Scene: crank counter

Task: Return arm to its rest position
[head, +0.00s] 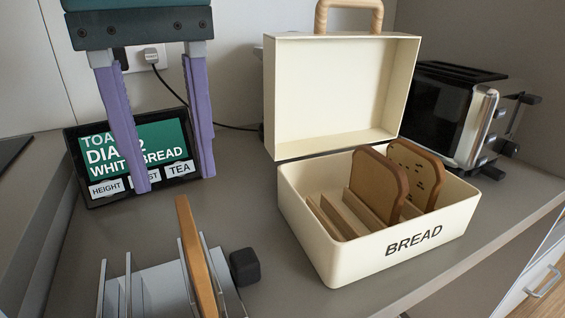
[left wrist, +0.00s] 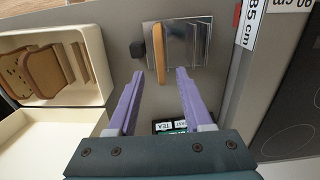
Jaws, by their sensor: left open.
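My left gripper (head: 172,185) hangs at the upper left of the head view, with its two purple fingers spread apart and nothing between them. It is in front of the display screen (head: 163,138) and partly hides its text. In the left wrist view the open fingers (left wrist: 158,90) point toward the metal rack (left wrist: 182,32). A toast slice (head: 195,255) stands upright in the rack, apart from the gripper; it also shows in the left wrist view (left wrist: 159,64). My right gripper is in neither view.
The cream bread box (head: 335,262) stands open at the middle right with two bread slices (head: 380,185) in it. A toaster (head: 455,115) is behind it on the right. A dark cable (head: 230,127) runs from the wall socket. Bare counter (head: 250,220) lies between rack and box.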

